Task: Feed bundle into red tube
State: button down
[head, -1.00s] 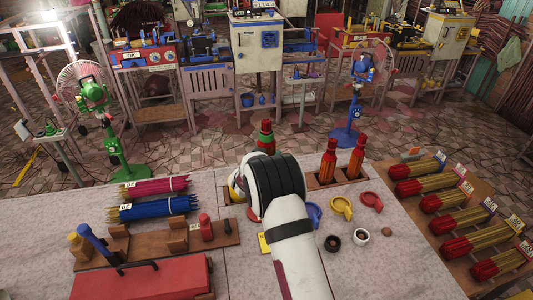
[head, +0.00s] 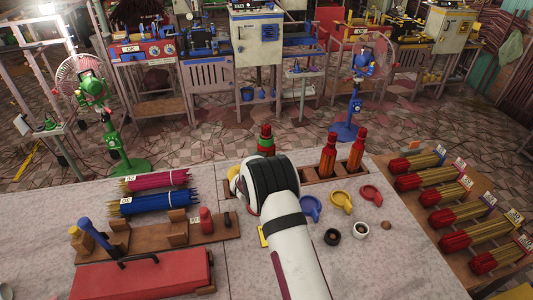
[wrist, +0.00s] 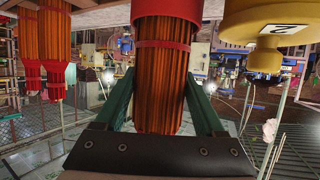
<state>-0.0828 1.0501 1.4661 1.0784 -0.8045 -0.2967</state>
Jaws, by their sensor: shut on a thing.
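My gripper (wrist: 157,105) has green fingers shut on both sides of a bundle (wrist: 160,75) of orange-brown sticks with a red band. The wrist view is upside down. There the red tube (wrist: 165,8) surrounds the bundle's end at the picture top, and that end is hidden inside it. In the head view the red top of the held bundle (head: 266,130) stands upright behind my wrist, with green fingers (head: 266,147) around it. My wrist hides the red tube there.
A yellow part marked 2 (wrist: 278,25) is close beside the gripper. Two more bundles (head: 328,155) (head: 356,151) stand in a wooden rack. Coloured rings (head: 341,201), a red toolbox (head: 150,277) and blue sticks (head: 155,202) lie on the table.

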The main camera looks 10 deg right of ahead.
aim_at(264, 150)
jog(key=shift+f, duration=2.2)
grip_release()
jog(key=shift+r, duration=4)
